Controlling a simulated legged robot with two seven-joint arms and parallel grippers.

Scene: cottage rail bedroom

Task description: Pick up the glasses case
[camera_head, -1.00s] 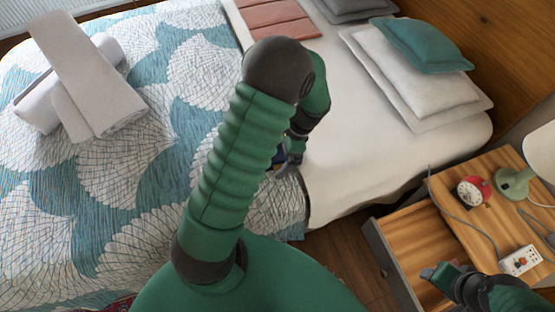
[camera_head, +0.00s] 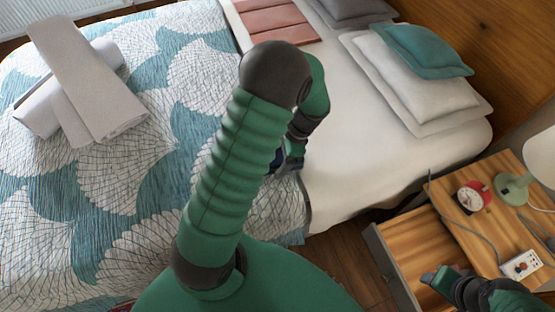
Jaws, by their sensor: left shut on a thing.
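The glasses case (camera_head: 277,160) shows only as a small dark blue patch at the bed's near edge, mostly hidden behind my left arm. My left gripper (camera_head: 291,165) is at it, low over the patterned bedspread, and is shut on it. The green arm and its wrist cover most of the fingers and the case. I cannot tell whether the case still touches the bed. My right gripper (camera_head: 438,279) is at the lower right, over the open drawer and away from the case. Its finger gap is not clear.
The bed carries rolled towels (camera_head: 80,85), a folded pink blanket (camera_head: 277,20) and pillows (camera_head: 425,75). At right, a nightstand (camera_head: 478,235) holds a red alarm clock (camera_head: 474,196), a lamp (camera_head: 513,187) and a power strip (camera_head: 520,264). Its drawer (camera_head: 400,235) stands open.

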